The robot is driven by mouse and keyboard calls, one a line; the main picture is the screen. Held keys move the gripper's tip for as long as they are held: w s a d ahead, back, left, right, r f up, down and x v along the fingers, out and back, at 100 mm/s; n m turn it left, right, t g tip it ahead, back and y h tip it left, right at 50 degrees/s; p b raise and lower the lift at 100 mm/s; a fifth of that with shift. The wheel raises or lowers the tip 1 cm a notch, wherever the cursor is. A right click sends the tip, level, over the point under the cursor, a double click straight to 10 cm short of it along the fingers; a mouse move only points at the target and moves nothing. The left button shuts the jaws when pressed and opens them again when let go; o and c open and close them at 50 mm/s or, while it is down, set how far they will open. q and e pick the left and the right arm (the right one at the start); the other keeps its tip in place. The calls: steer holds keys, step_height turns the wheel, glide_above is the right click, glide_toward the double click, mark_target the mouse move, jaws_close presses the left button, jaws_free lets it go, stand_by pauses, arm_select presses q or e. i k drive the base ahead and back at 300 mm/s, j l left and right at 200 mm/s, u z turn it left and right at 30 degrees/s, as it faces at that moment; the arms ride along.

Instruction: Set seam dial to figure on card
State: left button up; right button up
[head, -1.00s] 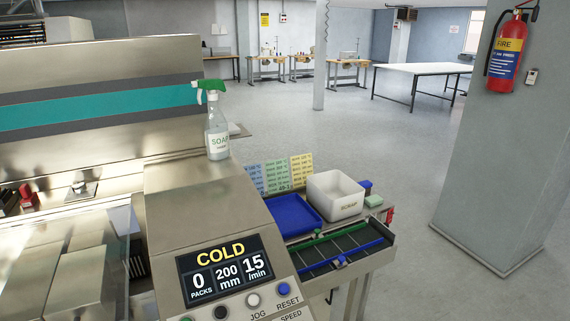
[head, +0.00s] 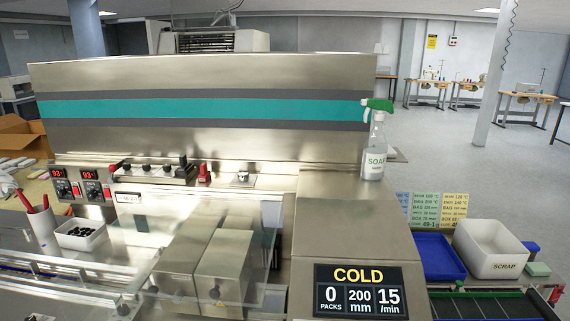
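Two black dials, a left dial (head: 64,189) and a right dial (head: 92,191), sit on the machine's left side. Each has a red lit display above it, seemingly reading 93. Their labels are too small to read, so I cannot tell which is the seam dial. A blue card (head: 402,202), a green card (head: 425,209) and a yellow card (head: 454,209) stand upright at the right behind the blue tray. Their lines of figures in °C and mm are too small to read surely. Neither of my grippers is in view.
The machine's screen (head: 360,290) reads COLD, 0 packs, 200 mm, 15/min. A soap spray bottle (head: 374,150) stands on the machine top. A blue tray (head: 437,257) and a white scrap bin (head: 490,250) are at right. A pen cup (head: 43,228) and black-filled white tray (head: 80,234) are at left.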

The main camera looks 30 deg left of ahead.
mark_target(62, 192)
steer(key=u, duration=2.3)
steer(key=i+j, duration=0.15)
steer(key=j, duration=0.25)
steer(key=i+j+z, duration=0.1)
steer(key=j, duration=0.3)
steer(key=i+j, duration=0.15)
steer(key=j, duration=0.3)
steer(key=i+j, duration=0.1)
steer(key=j, duration=0.3)
steer(key=i+j+z, duration=0.1)
steer(key=j, duration=0.35)
steer(key=i+j, duration=0.15)
steer(key=j, duration=0.25)
steer(key=z, duration=0.05)
